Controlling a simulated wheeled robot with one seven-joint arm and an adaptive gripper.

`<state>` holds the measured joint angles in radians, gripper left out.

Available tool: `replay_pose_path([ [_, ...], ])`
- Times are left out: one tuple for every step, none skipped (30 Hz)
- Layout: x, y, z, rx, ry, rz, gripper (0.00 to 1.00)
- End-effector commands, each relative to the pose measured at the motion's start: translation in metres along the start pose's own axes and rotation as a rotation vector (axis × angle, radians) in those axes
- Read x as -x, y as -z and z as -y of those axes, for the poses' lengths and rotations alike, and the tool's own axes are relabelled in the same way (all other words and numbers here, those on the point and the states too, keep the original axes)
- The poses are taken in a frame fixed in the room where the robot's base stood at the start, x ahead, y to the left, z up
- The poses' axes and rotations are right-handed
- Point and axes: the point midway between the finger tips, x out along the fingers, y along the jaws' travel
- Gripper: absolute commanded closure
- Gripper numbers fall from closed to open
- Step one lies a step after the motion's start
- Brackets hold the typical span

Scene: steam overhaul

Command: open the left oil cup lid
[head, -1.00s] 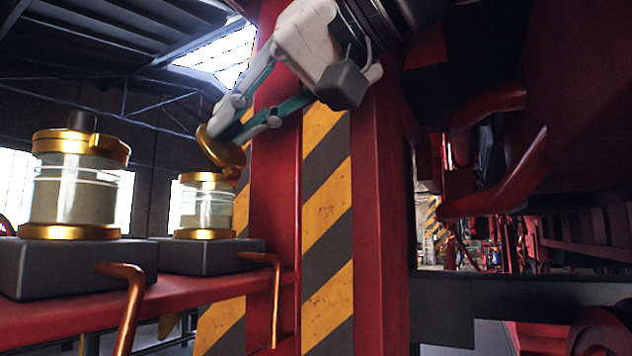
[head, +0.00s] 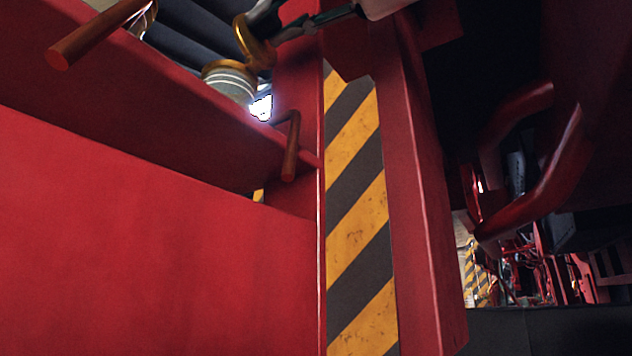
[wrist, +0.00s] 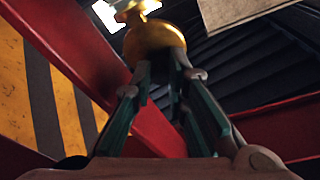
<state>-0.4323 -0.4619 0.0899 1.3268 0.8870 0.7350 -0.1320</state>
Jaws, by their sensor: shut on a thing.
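My gripper (head: 266,36) is at the top of the head view, shut on a gold oil cup lid (head: 246,44). The lid is tilted steeply up at the right edge of its glass oil cup (head: 230,84), apart from most of the rim. This is the farther cup, right of the other one in the picture. The red beam hides its lower part. In the wrist view the fingertips (wrist: 163,62) meet at the round gold lid (wrist: 152,38), with gold cup parts (wrist: 134,7) beyond. The nearer cup (head: 147,18) is mostly cut off at the top left.
A red beam (head: 150,220) fills the lower left. Copper-red bent pipes (head: 292,150) stick out from it. A red post with yellow-black stripes (head: 358,190) stands just right of the cup. Red curved pipes (head: 545,190) are at the right.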

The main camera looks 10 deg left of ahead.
Motion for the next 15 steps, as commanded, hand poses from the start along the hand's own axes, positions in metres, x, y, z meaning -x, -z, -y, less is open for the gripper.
replay_pose_path([
  [0.0018,-0.0043,-0.0034,-0.001,0.01,-0.019,1.0],
  [0.0023,-0.0043,-0.0035,-0.003,0.015,-0.029,1.0],
  [0.0029,-0.0047,-0.0036,-0.005,0.021,-0.041,1.0],
  [0.0034,-0.0048,-0.0037,-0.006,0.025,-0.05,1.0],
  [0.0038,-0.0047,-0.0037,-0.007,0.03,-0.059,1.0],
  [0.0044,-0.0048,-0.0036,-0.008,0.035,-0.069,1.0],
  [0.0049,-0.0049,-0.0035,-0.009,0.038,-0.076,1.0],
  [0.0052,-0.0047,-0.0036,-0.01,0.041,-0.083,1.0],
  [0.0057,-0.0045,-0.0036,-0.011,0.045,-0.092,1.0],
  [0.0059,-0.0045,-0.0037,-0.011,0.047,-0.098,1.0],
  [0.0062,-0.0045,-0.0037,-0.012,0.05,-0.102,1.0],
  [0.0064,-0.0045,-0.0038,-0.012,0.052,-0.108,1.0],
  [0.0065,-0.0045,-0.0038,-0.013,0.054,-0.112,1.0],
  [0.0067,-0.0043,-0.0038,-0.013,0.056,-0.115,1.0],
  [0.0068,-0.0041,-0.0037,-0.014,0.057,-0.119,1.0],
])
